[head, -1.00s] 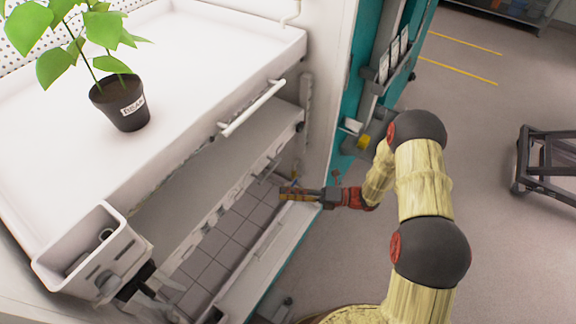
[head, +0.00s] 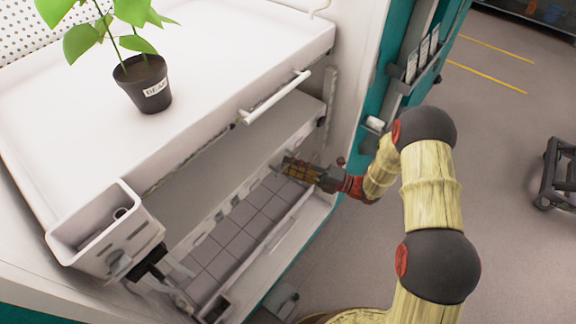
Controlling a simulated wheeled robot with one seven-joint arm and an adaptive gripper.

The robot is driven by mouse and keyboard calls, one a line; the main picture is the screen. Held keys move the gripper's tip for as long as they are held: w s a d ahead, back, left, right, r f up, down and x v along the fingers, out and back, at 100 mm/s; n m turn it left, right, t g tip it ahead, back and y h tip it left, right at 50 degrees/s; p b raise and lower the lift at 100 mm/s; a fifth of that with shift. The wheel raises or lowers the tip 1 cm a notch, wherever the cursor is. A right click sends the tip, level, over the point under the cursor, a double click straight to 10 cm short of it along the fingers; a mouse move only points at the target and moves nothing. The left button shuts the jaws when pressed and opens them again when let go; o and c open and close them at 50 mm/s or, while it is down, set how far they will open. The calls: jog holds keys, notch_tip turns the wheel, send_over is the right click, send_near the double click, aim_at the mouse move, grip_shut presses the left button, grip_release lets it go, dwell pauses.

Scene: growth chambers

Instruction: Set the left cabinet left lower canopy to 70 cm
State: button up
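An open white cabinet fills the left of the head view. A broad white tray (head: 215,50) is at its upper level, with a white bar handle (head: 275,97) along its front edge. Below it is a flat grey-white panel (head: 215,150) with a slotted front edge, over a tiled grey floor (head: 245,225). I cannot tell for certain which part is the lower canopy, and no height scale is legible. My gripper (head: 287,165) reaches into the opening from the right, near the panel's right front end. Its fingers look small and dark with yellowish parts; contact is unclear.
A potted plant (head: 143,82) labelled BEAN stands on the tray. A white bin (head: 105,235) hangs at the front left corner. A teal door (head: 405,60) with card holders stands open at the right. A dark cart (head: 560,175) is farther right; floor between is clear.

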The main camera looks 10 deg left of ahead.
jog(key=shift+a+r, duration=0.1)
jog(key=shift+a, duration=0.45)
grip_shut()
dwell(0.6)
